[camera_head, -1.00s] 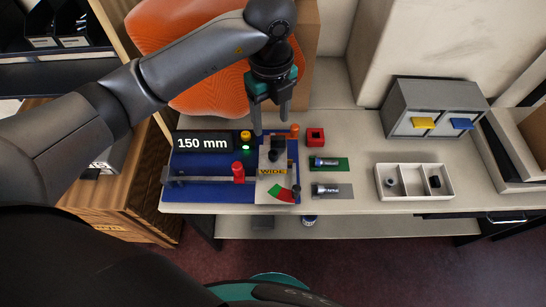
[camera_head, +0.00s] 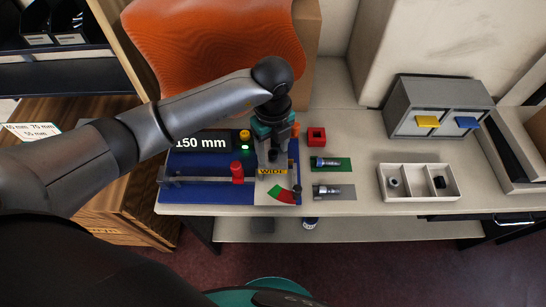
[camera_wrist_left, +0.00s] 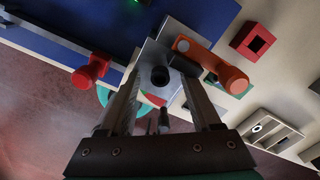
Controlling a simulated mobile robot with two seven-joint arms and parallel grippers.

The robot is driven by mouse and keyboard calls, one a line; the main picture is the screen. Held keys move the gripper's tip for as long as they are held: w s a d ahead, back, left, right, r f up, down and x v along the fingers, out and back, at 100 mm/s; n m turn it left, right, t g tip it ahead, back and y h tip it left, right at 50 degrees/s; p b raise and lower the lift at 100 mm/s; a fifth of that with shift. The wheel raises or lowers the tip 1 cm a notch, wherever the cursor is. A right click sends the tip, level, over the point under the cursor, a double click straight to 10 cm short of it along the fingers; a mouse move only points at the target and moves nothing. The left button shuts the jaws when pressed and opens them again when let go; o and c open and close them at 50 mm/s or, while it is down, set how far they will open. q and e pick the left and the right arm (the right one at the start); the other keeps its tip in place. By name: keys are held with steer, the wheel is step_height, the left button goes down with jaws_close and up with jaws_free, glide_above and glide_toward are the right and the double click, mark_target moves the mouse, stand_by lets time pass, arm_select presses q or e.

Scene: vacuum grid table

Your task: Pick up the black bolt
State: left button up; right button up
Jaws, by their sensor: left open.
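A blue fixture board (camera_head: 178,195) lies at the left of the table, with a grey plate on it marked "WIDE". A dark round piece, apparently the black bolt (camera_wrist_left: 159,76), stands on the grey plate in the left wrist view. In the head view my left gripper mostly covers it. My left gripper (camera_head: 271,158) is open and points down over the grey plate. In the left wrist view its two fingers (camera_wrist_left: 161,92) are spread to either side of the dark piece, and nothing is seen held. My right gripper is not in view.
An orange lever (camera_wrist_left: 212,65) stands close beside the fingers, and a red knob (camera_head: 237,172) is left of them. A red square block (camera_head: 316,136), two bolts on plates and a white tray (camera_head: 420,194) are to the right. A grey drawer box (camera_head: 436,107) stands behind.

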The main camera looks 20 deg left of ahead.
arm_select(q)
steer(key=shift+c, duration=0.2)
jaws_close()
stand_by(0.4)
